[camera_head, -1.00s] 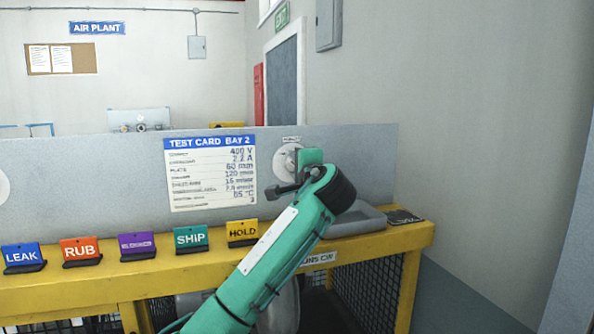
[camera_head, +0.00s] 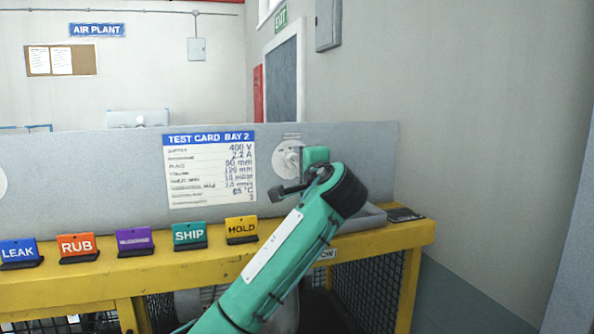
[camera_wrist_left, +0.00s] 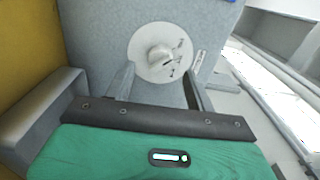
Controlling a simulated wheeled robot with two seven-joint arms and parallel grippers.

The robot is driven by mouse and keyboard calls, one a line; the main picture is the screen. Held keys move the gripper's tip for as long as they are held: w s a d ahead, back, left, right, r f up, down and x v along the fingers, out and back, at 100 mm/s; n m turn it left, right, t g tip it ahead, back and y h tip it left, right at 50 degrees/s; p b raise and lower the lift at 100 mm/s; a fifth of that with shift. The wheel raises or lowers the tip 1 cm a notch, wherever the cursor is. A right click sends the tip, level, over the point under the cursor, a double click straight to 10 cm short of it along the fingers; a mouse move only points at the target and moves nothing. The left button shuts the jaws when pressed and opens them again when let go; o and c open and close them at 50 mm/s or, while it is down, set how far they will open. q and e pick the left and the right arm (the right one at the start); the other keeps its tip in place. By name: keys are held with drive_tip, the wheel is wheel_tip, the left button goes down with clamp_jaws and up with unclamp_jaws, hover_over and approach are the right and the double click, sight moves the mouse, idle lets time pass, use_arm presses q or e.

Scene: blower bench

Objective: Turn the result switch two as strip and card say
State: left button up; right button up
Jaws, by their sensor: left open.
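The result switch (camera_head: 287,158) is a white round dial with a pale knob, on the grey panel right of the test card (camera_head: 210,172). My left gripper (camera_head: 300,174) is in front of it and partly covers it in the head view. In the left wrist view the switch's dial (camera_wrist_left: 144,66) and knob (camera_wrist_left: 159,56) show whole, with small dark marks on the right of the dial. The open fingers (camera_wrist_left: 158,82) lie below the knob, empty, with a gap between them. The card reads "TEST CARD BAY 2", with rows of values such as 400 V. My right gripper is not in view.
Coloured signs stand along the yellow bench's edge (camera_head: 90,285): LEAK (camera_head: 18,252), RUB (camera_head: 77,247), a purple one (camera_head: 134,240), SHIP (camera_head: 189,235) and a yellow one (camera_head: 241,229). A grey tray (camera_head: 372,218) is behind my arm. A dark plate (camera_head: 405,215) lies at the right end.

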use_arm(q)
drive_tip(key=b+v, duration=0.3)
drive_tip(key=v, duration=0.7)
drive_tip(key=shift+s+d, duration=0.1)
